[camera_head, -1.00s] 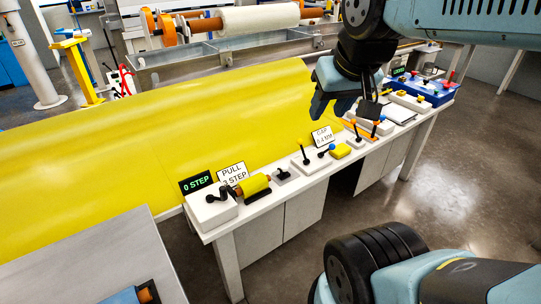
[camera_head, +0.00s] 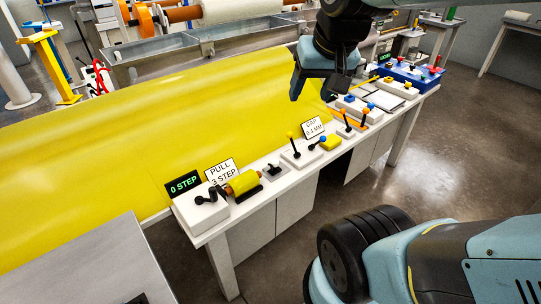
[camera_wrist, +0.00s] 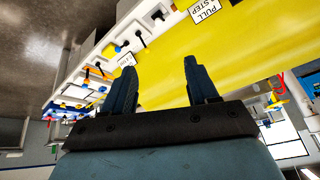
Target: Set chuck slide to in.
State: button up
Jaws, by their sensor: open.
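No control in view carries a readable label naming a chuck slide, so I cannot tell which one it is. On the white control bench (camera_head: 262,205) stand a small block with a short black knob (camera_head: 273,169), a base with an upright yellow-tipped lever (camera_head: 292,146) and a blue-tipped lever (camera_head: 317,144), and a pair of orange-tipped levers (camera_head: 343,113). My gripper (camera_head: 312,88) is open and empty above the yellow sheet, beyond the bench. Its two spread fingers also show in the wrist view (camera_wrist: 159,67), apart from the bench controls.
The yellow sheet (camera_head: 130,130) runs alongside.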

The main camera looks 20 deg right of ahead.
jog(key=w+f+m+g, duration=0.2)
jog(key=w+f+m, duration=0.2)
jog(key=w, duration=0.4)
jog(key=m+g, duration=0.3)
jog(key=m, duration=0.8)
send_over(274, 160)
notch_tip(274, 160, down, 23)
jog(key=f, duration=1.3)
jog(key=shift+s+f, duration=0.15)
jog(key=shift+s, duration=0.05)
jog(key=shift+w, duration=0.15)
grip_shut()
